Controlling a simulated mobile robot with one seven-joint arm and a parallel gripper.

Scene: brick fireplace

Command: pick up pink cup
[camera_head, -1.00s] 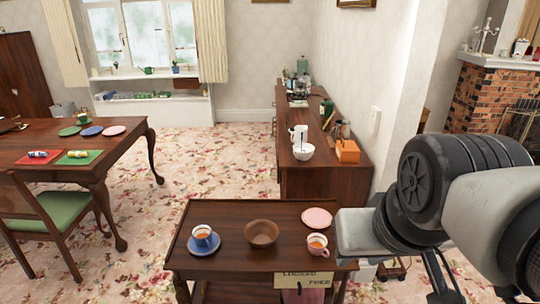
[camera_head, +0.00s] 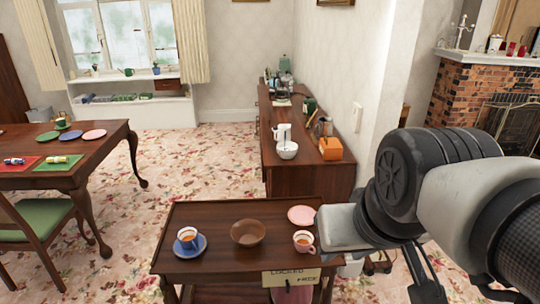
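The pink cup (camera_head: 303,241) stands upright on the right part of a dark wooden trolley (camera_head: 216,267), with an orange-brown drink in it. A pink saucer (camera_head: 301,215) lies empty just behind it. My arm comes in from the right, and its pale end part is close to the right of the pink cup in the picture. My gripper's fingers cannot be made out, so I cannot tell whether they are open or shut.
On the trolley, a brown bowl (camera_head: 248,232) and a blue cup (camera_head: 187,238) on a blue saucer (camera_head: 199,252) stand left of the pink cup. A sideboard (camera_head: 300,178) is behind, a dining table (camera_head: 70,177) at left. Flowered carpet (camera_head: 200,160) lies open between.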

